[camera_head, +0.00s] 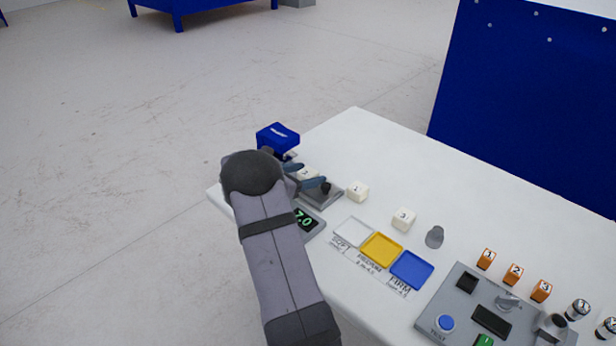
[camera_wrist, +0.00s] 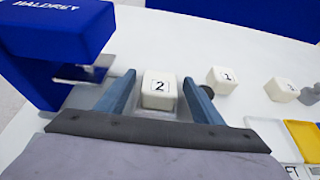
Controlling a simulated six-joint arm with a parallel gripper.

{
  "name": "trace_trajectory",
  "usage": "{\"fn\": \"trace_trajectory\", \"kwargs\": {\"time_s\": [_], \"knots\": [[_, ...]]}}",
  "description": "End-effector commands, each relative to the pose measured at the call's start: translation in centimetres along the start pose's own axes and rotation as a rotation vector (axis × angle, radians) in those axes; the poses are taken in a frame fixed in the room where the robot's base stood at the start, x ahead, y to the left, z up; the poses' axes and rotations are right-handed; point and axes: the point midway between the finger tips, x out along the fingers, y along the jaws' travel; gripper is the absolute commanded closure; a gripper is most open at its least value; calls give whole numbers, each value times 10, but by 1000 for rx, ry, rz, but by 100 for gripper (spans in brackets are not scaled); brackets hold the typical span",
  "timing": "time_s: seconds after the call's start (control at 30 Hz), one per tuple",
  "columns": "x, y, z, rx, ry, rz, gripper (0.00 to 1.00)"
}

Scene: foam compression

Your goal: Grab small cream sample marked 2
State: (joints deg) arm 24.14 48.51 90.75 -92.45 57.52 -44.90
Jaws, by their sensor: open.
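The small cream sample marked 2 (camera_wrist: 159,91) sits between the two blue-grey fingers of my gripper (camera_wrist: 160,97) in the wrist view. A gap shows between the cube and each finger, so the gripper is open around it. In the head view, the sample (camera_head: 309,173) is partly hidden by my gripper (camera_head: 303,177), on the grey plate of the blue press device (camera_head: 277,137). The cream samples marked 1 (camera_head: 357,190) and 3 (camera_head: 403,217) stand on the white table to the right.
The blue press head (camera_wrist: 55,35) stands close on the left of my gripper. White, yellow (camera_head: 381,249) and blue (camera_head: 411,269) trays lie nearer the front edge. A grey weight (camera_head: 434,237), several orange blocks and a control panel (camera_head: 470,310) are further right. The far table is clear.

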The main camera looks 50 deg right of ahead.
Motion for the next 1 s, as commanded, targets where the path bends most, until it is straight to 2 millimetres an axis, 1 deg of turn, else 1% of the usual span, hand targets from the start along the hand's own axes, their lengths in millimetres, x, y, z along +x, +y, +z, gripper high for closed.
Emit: {"fn": "trace_trajectory", "kwargs": {"time_s": [0.1,0.17,0.2,0.23,0.27,0.3,0.57,0.67,0.77,0.87,1.0], "knots": [[0,0,0,0,0,0,39],[0,0,0,0,0,0,53],[0,0,0,0,0,0,63],[0,0,0,0,0,0,70],[0,0,0,0,0,0,77],[0,0,0,0,0,0,82],[-1,0,1,0,-1,0,82],[-2,0,5,1,-1,0,82],[-6,0,13,3,-2,1,82],[-11,0,26,4,-2,1,82],[-20,0,48,5,-2,1,82]]}}
